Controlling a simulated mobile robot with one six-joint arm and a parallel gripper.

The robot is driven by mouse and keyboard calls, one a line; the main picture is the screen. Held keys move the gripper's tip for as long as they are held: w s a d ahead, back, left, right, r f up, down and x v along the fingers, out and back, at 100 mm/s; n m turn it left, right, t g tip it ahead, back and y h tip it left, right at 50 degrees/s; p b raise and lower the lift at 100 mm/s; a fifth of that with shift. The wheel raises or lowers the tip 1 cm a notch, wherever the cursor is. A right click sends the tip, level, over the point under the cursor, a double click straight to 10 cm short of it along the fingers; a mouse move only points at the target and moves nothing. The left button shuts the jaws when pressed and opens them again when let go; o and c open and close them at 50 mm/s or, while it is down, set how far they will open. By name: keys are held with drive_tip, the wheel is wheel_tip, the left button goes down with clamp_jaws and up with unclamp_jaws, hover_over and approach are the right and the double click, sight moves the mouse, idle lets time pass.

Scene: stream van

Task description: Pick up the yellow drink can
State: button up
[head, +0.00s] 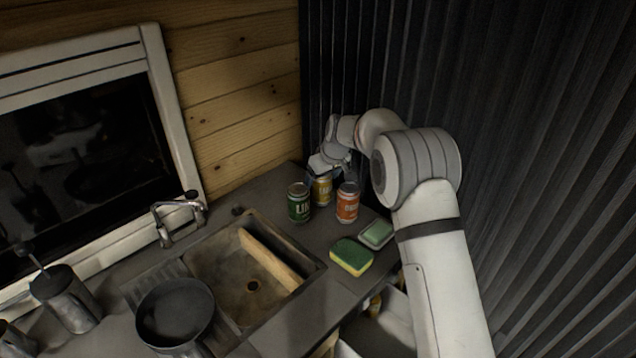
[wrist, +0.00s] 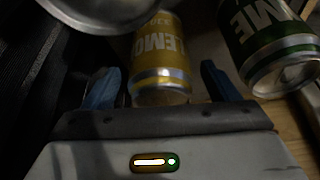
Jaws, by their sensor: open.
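The yellow drink can (head: 322,191) stands upright on the dark counter, behind and between a green can (head: 299,202) and an orange can (head: 347,202). In the wrist view the yellow can (wrist: 161,60) appears between the two blue fingertips of my gripper (wrist: 160,90), with gaps at both sides. My gripper (head: 328,168) is open, on the far side of the cans in the head view, where its fingers are partly hidden. The green can also shows at the right in the wrist view (wrist: 268,45), close beside the right finger.
A yellow-green sponge (head: 351,257) and a green soap block in a dish (head: 376,233) lie in front of the cans. A sink (head: 215,262) with a wooden board (head: 270,260), a faucet (head: 178,212) and a pan (head: 174,312) are to the left. A dark corrugated wall (head: 540,150) stands close behind the arm.

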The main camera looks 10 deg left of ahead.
drive_tip(key=shift+x, duration=1.25)
drive_tip(key=shift+c, duration=0.5)
drive_tip(key=shift+r, duration=0.1)
drive_tip(key=c, duration=1.2)
